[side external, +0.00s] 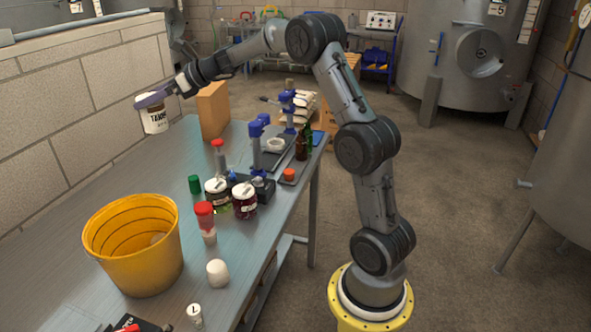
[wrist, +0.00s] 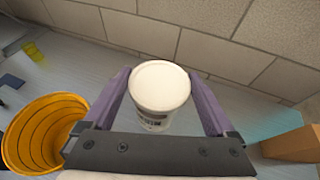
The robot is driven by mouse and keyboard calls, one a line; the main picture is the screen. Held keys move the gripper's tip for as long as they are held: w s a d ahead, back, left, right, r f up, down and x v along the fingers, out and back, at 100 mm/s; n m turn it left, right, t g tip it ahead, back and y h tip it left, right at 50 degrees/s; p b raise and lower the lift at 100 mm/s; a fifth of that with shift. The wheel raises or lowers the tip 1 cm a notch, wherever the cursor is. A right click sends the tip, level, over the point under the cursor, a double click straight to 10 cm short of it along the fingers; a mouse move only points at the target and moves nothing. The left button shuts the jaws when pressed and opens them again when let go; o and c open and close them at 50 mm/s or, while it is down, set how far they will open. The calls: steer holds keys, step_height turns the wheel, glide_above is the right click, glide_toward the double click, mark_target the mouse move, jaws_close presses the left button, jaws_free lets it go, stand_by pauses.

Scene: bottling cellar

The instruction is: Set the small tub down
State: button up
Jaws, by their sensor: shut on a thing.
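The small tub (side external: 155,120) is white with dark lettering and a white lid. My gripper (side external: 150,101) is shut on it and holds it up in the air above the far left part of the table, near the block wall. In the wrist view the tub (wrist: 160,88) is between the two purple fingers of my gripper (wrist: 160,90), upright, with its lid facing the camera. The metal table (side external: 60,255) is below it, with a gap between.
A yellow bucket (side external: 110,262) stands at the table's near left. Jars (side external: 244,204), a red-capped bottle (side external: 205,218), a green cap (side external: 195,184) and blue capping tools (side external: 256,145) crowd the right side. A cardboard box (side external: 212,108) stands at the back. The table's left middle is clear.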

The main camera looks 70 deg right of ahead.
steer(key=s+d+m+g+h, duration=0.4)
steer(key=s+d+m+h, duration=1)
steer(key=d, duration=0.3)
steer(key=s+d+m+g+h, duration=0.3)
steer(key=s+m+g, duration=0.75)
steer(key=s, duration=1.05)
step_height(320, 180, down, 11)
steer(key=a, duration=0.1)
steer(key=shift+n+g+h, duration=0.3)
steer(key=shift+n+g, duration=0.05)
steer(key=shift+g, duration=0.1)
steer(key=shift+w+d+f, duration=1.2)
steer(key=shift+d+f, duration=0.65)
steer(key=shift+f, duration=0.35)
steer(key=shift+w+d+f, duration=1.2)
steer(key=shift+d+f, duration=0.7)
steer(key=shift+f, duration=0.3)
steer(key=shift+w+d+f, duration=1.2)
steer(key=shift+d+f, duration=0.65)
steer(key=shift+f, duration=0.35)
